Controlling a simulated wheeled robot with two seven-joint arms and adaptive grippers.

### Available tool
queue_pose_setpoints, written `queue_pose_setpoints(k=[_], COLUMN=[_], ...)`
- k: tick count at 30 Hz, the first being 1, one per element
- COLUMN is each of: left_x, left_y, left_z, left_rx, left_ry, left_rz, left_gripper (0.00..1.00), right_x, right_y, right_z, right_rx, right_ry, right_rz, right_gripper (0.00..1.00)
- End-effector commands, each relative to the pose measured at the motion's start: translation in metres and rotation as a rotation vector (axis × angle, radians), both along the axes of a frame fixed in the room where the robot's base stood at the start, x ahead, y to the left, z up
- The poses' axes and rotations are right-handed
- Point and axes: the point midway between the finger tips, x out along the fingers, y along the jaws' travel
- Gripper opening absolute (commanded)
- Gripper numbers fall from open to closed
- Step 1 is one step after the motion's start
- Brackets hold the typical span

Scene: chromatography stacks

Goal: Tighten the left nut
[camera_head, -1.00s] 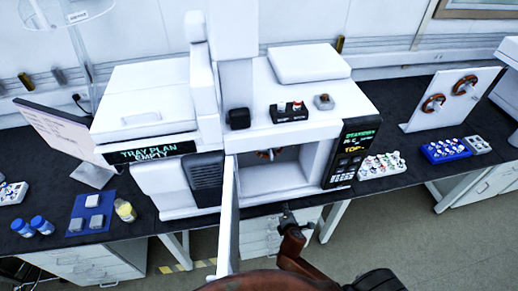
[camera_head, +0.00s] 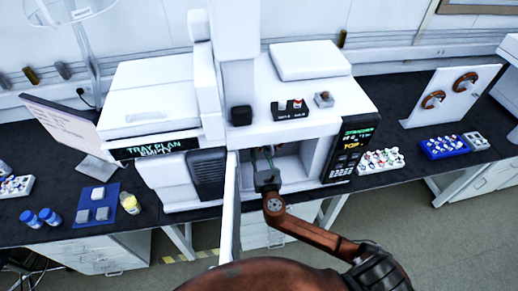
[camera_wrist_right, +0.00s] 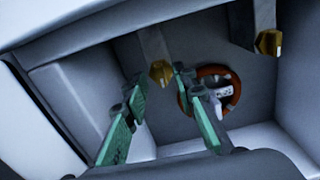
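The left nut (camera_wrist_right: 160,72) is a small brass-coloured piece on the lower end of a grey block inside the oven, in the right wrist view. A second brass nut (camera_wrist_right: 269,42) is to its right. My right gripper (camera_wrist_right: 159,93) is open, its green fingers apart, with the left nut showing between and beyond the fingertips; I see no contact. In the head view the right gripper (camera_head: 267,170) reaches into the open oven (camera_head: 290,165). The nuts cannot be made out there. My left gripper is out of view.
A coppery ring-shaped coil (camera_wrist_right: 233,90) with a pale tag hangs at the back of the oven, close to the right finger. The open oven door (camera_head: 229,215) stands left of my right arm. The oven walls leave limited room. A vial tray (camera_head: 381,160) sits right of the machine.

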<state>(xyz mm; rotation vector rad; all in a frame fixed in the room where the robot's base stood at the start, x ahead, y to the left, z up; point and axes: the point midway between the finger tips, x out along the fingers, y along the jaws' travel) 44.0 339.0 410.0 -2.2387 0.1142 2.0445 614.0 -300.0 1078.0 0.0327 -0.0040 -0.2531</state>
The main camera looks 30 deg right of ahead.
Motion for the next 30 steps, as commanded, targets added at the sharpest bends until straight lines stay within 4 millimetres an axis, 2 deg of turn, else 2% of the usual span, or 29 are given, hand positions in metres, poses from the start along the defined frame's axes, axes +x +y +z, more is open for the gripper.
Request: queue_pose_setpoints(k=[4,12,23,30], left_x=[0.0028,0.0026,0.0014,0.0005], left_y=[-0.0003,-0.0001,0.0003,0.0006], left_z=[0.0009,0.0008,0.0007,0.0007], left_rx=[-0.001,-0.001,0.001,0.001], left_ry=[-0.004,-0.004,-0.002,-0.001], left_rz=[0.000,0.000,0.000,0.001], left_gripper=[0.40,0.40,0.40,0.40], right_x=[0.0098,0.0111,0.0109,0.0108], right_y=[-0.0026,-0.0034,-0.0032,-0.0033], right_z=[0.0002,-0.0002,-0.0002,-0.0001], right_rx=[0.001,0.002,0.002,0.002], right_ry=[0.000,0.000,0.000,0.000], right_rz=[0.000,-0.001,-0.001,-0.001], right_gripper=[0.25,0.25,0.01,0.00])
